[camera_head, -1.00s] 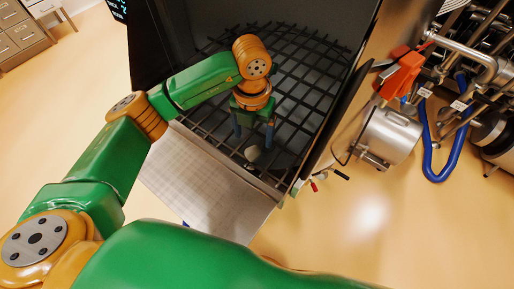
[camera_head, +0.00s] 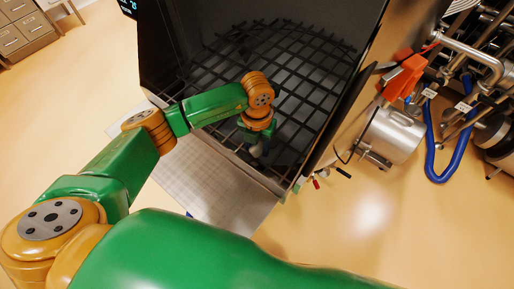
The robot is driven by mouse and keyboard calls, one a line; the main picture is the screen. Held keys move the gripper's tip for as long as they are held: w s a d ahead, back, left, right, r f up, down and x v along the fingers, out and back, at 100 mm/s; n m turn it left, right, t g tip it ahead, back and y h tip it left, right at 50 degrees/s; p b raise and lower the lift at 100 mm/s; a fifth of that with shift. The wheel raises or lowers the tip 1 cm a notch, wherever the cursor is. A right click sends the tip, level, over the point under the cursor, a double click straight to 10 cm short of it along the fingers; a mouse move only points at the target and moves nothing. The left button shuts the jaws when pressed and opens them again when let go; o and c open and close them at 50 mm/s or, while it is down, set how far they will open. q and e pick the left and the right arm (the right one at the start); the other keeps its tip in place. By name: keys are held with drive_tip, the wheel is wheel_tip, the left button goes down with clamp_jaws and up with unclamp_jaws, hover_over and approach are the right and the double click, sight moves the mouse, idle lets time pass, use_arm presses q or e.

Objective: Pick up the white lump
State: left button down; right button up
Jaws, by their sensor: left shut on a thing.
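My left gripper (camera_head: 260,146) reaches into the dark hopper and points down at its black grate (camera_head: 304,82), near the hopper's front edge. It is shut on the white lump (camera_head: 256,151), which shows only as a small pale patch between the fingers. The fingers and my wrist hide most of the lump. I cannot tell whether the lump touches the grate. The green arm segment across the bottom is mine, but no right gripper shows.
The hopper's dark side walls (camera_head: 180,45) stand close around the grate. A pale gridded panel (camera_head: 210,185) lies before the hopper's front edge. A steel cylinder (camera_head: 391,135), an orange clamp (camera_head: 404,76) and a blue hose (camera_head: 459,150) are at the right.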

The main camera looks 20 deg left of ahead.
use_arm(q)
drive_tip(key=shift+r, duration=0.5)
drive_tip(key=shift+w+r+b, duration=0.1)
drive_tip(key=shift+r+b, duration=0.45)
drive_tip(key=shift+r, duration=0.2)
drive_tip(key=s+r, duration=0.1)
drive_tip(key=r, duration=0.1)
drive_tip(key=s+a+r, duration=0.1)
drive_tip(key=s+r, duration=0.1)
drive_tip(key=s+a+r, duration=0.1)
drive_tip(key=s+r, duration=0.1)
drive_tip(key=shift+a+r, duration=0.15)
drive_tip(key=shift+r, duration=0.25)
drive_tip(key=s+a+r, duration=0.3)
drive_tip(key=s, duration=0.5)
drive_tip(key=shift+r+b, duration=0.35)
drive_tip(key=shift+b, duration=0.05)
drive_tip(key=shift+a, duration=0.15)
